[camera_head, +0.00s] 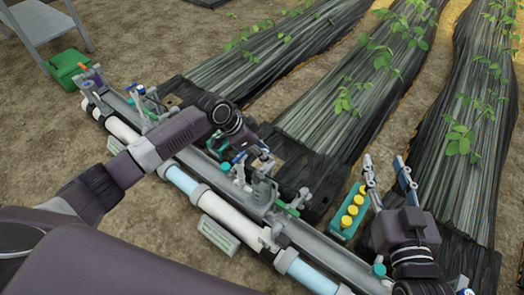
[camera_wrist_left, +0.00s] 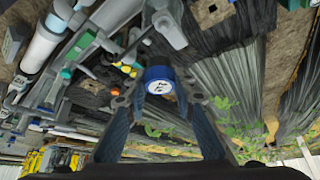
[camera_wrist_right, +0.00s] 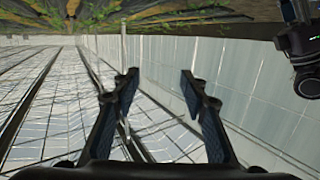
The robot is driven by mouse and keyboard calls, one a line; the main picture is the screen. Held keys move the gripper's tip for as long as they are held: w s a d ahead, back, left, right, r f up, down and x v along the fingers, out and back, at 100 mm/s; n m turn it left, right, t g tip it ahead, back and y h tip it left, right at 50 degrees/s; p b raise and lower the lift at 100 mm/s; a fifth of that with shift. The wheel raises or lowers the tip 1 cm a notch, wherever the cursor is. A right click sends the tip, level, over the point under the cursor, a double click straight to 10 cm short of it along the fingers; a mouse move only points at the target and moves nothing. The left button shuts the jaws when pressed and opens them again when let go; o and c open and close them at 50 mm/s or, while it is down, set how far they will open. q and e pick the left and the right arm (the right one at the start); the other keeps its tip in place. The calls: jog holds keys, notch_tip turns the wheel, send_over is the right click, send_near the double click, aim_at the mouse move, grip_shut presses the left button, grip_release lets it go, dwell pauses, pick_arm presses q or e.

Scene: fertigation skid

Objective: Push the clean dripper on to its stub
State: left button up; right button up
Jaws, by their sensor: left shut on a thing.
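My left gripper (camera_head: 258,152) is over the pipe skid (camera_head: 205,165), near its middle. In the left wrist view its fingers (camera_wrist_left: 158,92) are shut on a small round piece with a blue rim and a white marked face (camera_wrist_left: 160,86), which seems to be the dripper. In the head view the held piece is too small to tell apart. I cannot pick out the stub with certainty among the grey fittings (camera_wrist_left: 82,45). My right gripper (camera_head: 387,172) is open and empty, pointing up and away beside the skid; its spread fingers also show in the right wrist view (camera_wrist_right: 160,80).
A green holder with yellow-topped pieces (camera_head: 333,229) stands left of my right gripper. Valves with green handles (camera_head: 287,209) rise from the skid. A green box (camera_head: 67,66) is at the far left. Plant rows on black film (camera_head: 320,115) lie behind; bare soil is in front.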

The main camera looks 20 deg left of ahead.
aim_at(262, 169)
pick_arm(q)
jog(key=shift+w+a+f+m, duration=0.15)
jog(key=shift+a+f, duration=0.05)
jog(key=shift+f, duration=0.4)
jog(key=shift+w+a+f+m, duration=0.1)
jog(key=shift+a+f+m, duration=0.1)
jog(key=shift+f, duration=0.55)
jog(key=shift+f+b, duration=0.65)
jog(key=shift+b, duration=0.25)
jog(key=shift+f+b, duration=0.6)
jog(key=shift+b, duration=0.15)
pick_arm(e)
jog(key=s+a+r+t+y, duration=0.1)
jog(key=s+r+t, duration=0.3)
jog(key=r+t, duration=0.4)
jog(key=shift+r+y, duration=0.9)
jog(key=shift+r, duration=3)
pick_arm(q)
jog(key=shift+f, duration=0.45)
pick_arm(e)
jog(key=shift+w+f, duration=0.15)
jog(key=shift+f, duration=0.05)
pick_arm(q)
jog(key=shift+f, duration=0.2)
pick_arm(e)
jog(key=shift+r, duration=0.1)
